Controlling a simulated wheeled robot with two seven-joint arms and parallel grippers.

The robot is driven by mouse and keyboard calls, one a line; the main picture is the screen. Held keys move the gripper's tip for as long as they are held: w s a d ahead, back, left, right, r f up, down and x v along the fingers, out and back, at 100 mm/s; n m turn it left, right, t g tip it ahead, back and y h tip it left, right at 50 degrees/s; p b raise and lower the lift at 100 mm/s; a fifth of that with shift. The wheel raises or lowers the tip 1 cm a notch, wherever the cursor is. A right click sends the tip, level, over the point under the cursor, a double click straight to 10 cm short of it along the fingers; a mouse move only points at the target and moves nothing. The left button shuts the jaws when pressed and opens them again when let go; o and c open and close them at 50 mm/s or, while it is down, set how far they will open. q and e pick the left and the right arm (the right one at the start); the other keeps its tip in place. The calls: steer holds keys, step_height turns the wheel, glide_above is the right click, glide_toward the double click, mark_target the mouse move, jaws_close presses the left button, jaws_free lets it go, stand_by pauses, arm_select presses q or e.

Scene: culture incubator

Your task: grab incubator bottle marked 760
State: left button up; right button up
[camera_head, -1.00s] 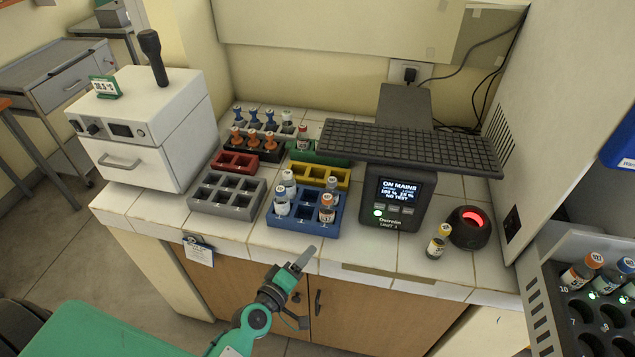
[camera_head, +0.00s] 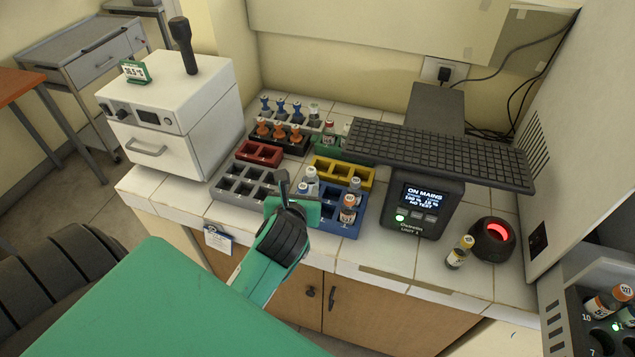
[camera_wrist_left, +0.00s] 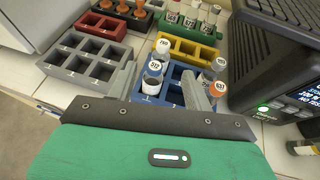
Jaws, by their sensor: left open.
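My left gripper (camera_head: 292,190) is open and empty, above the front left part of the blue rack (camera_head: 343,228). Its fingers also show in the left wrist view (camera_wrist_left: 160,92), close to the capped bottles in that rack. In the blue rack stand a white-capped bottle (camera_head: 312,176), an orange-banded bottle (camera_head: 348,210) and another partly hidden by the gripper. In the left wrist view, a bottle (camera_wrist_left: 153,75) stands between or just behind the fingers. My right gripper is not in view.
A keyboard-like panel (camera_head: 440,155) overhangs a display unit (camera_head: 420,205). More bottles (camera_head: 610,302) sit in a holder at right.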

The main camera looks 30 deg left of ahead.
arm_select(q)
steer(key=p, duration=0.2)
glide_toward(310, 172)
steer(key=x, duration=0.4)
steer(key=shift+a+r, duration=0.1)
steer(key=shift+a, duration=0.1)
steer(key=shift+w+a, duration=0.15)
steer(key=shift+w, duration=0.2)
steer(key=p+x, duration=0.1)
steer(key=x, duration=0.1)
steer(key=p+x, duration=0.1)
steer(key=x, duration=0.1)
steer(key=shift+f, duration=0.2)
steer(key=shift+w+f, duration=0.2)
steer(key=shift+w, duration=0.1)
jaws_close()
